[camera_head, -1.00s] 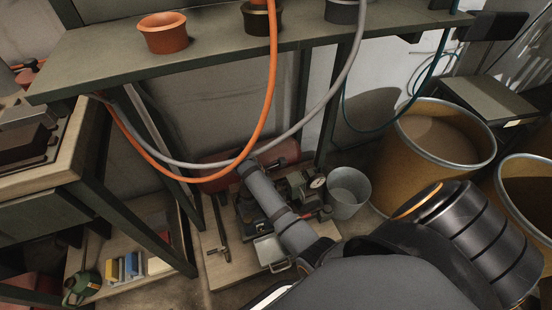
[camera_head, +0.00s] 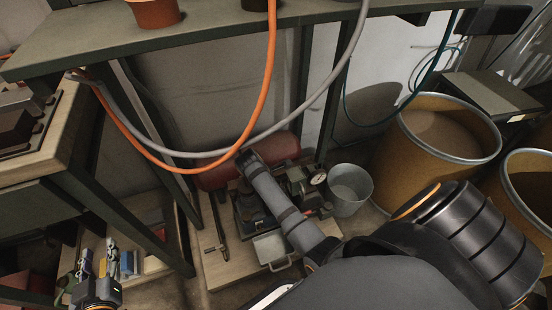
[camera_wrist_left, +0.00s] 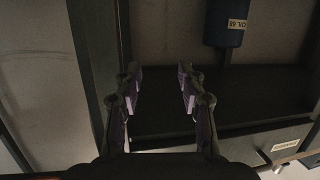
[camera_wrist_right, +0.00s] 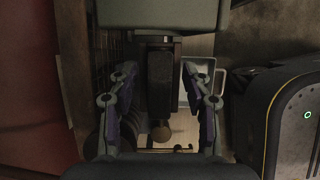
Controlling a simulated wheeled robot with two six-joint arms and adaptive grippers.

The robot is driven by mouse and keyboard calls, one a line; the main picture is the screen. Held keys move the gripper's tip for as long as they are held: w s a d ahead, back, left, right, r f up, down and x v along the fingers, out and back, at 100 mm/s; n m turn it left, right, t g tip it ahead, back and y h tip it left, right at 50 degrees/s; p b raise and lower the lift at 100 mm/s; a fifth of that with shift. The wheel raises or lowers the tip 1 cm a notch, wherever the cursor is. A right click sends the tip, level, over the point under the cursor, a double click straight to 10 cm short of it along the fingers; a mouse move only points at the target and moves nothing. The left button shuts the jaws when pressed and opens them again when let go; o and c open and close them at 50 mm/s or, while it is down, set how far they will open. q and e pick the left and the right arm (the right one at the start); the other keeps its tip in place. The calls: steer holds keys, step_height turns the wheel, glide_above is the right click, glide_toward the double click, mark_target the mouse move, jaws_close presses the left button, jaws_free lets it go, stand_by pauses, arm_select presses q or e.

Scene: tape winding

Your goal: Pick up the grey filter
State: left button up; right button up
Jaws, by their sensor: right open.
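I cannot pick out the grey filter for certain in any view. My left gripper (camera_head: 100,258) is at the lower left of the head view, in front of small coloured boxes; it is open and empty in its wrist view (camera_wrist_left: 160,70). A dark blue canister (camera_wrist_left: 228,22) with a white label hangs or stands beyond its right finger. My right gripper is hidden in the head view; its wrist view shows it open (camera_wrist_right: 157,70), with a dark block (camera_wrist_right: 160,82) of the machine between and beyond its fingers. Nothing is seen held.
A machine with a red tank (camera_head: 210,177) and a metal tray (camera_head: 270,246) sits on a wooden board (camera_head: 222,275). A grey bucket (camera_head: 349,190) and drums (camera_head: 450,140) stand right. Orange (camera_head: 266,90) and grey (camera_head: 345,70) hoses hang from the shelf (camera_head: 200,35).

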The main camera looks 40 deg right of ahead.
steer(key=shift+f, duration=0.15)
jaws_close()
arm_select(q)
steer(key=shift+w+r+t, duration=0.25)
steer(key=shift+r+t, duration=0.05)
steer(key=shift+r, duration=0.4)
